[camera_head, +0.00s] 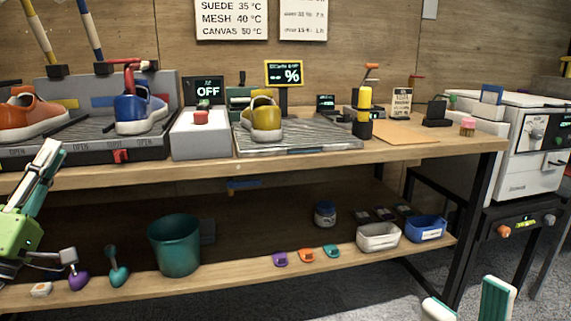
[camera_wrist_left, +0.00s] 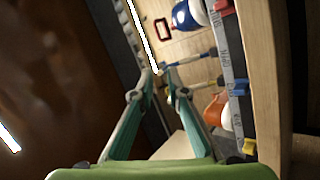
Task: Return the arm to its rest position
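My left gripper (camera_head: 46,160) is at the left edge of the head view, in front of the bench. Its fingers point up toward the bench top, and its green body is partly cut off. In the left wrist view the same gripper (camera_wrist_left: 159,76) shows two fingers with a gap between the tips and nothing held. The orange sneaker (camera_head: 32,115) is on the station behind it. My right gripper (camera_head: 467,306) is at the bottom right of the head view, with its two fingers apart and nothing visible between them. The rest of both arms is hidden.
The wooden bench edge (camera_head: 190,176) runs close to my left gripper. A blue sneaker (camera_head: 142,110) and a yellow sneaker (camera_head: 261,119) stand on it. The lower shelf holds a teal bucket (camera_head: 175,246) and small tools. Open floor lies around my right gripper, near a white machine (camera_head: 535,150).

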